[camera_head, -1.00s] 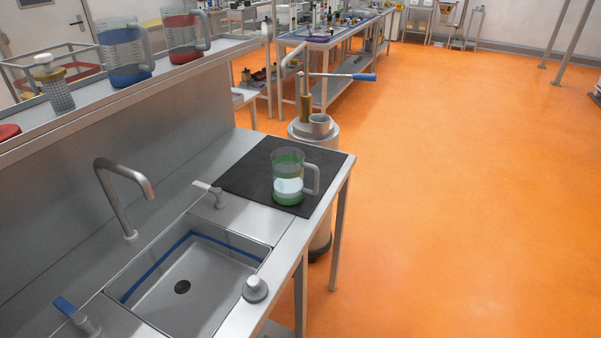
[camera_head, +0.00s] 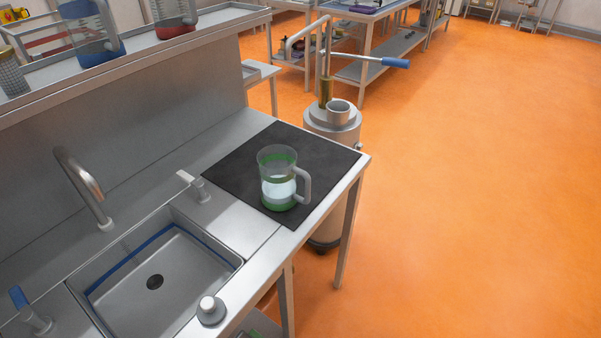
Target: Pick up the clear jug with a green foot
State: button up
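The clear jug with a green foot (camera_head: 278,186) stands upright on a black mat (camera_head: 236,166) at the right end of the steel counter. It has a green band near its top, a pale area in the middle and a grey handle (camera_head: 303,184) on its right side. My gripper is not in view.
A sink (camera_head: 160,275) with a tap (camera_head: 84,188) is left of the mat. A grey knob (camera_head: 211,310) sits at the counter's front edge. A cylinder with a blue-handled lever (camera_head: 396,62) stands behind the counter's end. Blue-based (camera_head: 97,55) and red-based (camera_head: 176,28) jugs stand on the shelf. Orange floor at right is clear.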

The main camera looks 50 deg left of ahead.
aim_at(279, 171)
jog(key=i, duration=2.2)
jog(key=u, duration=3)
